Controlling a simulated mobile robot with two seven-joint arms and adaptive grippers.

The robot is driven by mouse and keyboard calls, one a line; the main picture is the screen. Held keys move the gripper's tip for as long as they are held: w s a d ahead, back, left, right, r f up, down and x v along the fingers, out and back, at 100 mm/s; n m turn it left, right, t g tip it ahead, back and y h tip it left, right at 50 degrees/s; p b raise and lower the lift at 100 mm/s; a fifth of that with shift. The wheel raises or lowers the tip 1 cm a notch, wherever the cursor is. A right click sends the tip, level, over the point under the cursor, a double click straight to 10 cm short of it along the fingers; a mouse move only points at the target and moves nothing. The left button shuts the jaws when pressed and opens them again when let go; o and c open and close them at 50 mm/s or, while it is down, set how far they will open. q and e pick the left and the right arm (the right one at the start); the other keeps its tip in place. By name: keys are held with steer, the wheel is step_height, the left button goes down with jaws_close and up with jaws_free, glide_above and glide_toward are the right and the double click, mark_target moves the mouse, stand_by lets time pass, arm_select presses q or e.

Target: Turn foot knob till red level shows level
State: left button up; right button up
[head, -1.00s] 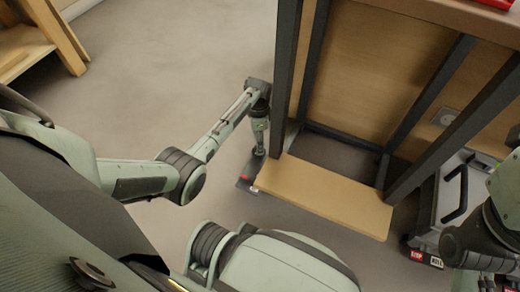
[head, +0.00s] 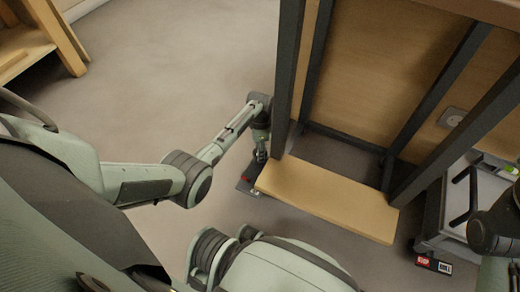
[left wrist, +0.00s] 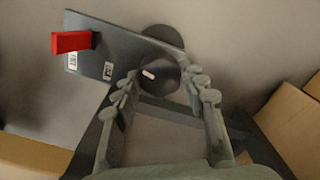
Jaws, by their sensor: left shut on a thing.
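The foot knob (left wrist: 172,76) is a dark round piece with a white mark, low at the bench leg in the left wrist view. My left gripper (left wrist: 160,84) has a finger on each side of it and is shut on it. In the head view my left gripper (head: 261,152) points down beside the near left leg (head: 286,75); the knob there is hidden or too small to make out. My right gripper is not in view; only part of my right arm shows at the right edge.
A wooden lower shelf (head: 325,200) juts out right of my gripper. A grey case (head: 470,205) stands at right.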

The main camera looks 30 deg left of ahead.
arm_select(q)
steer(key=shift+c, duration=1.3)
steer(key=shift+r+n, duration=0.1)
steer(key=shift+n, duration=0.2)
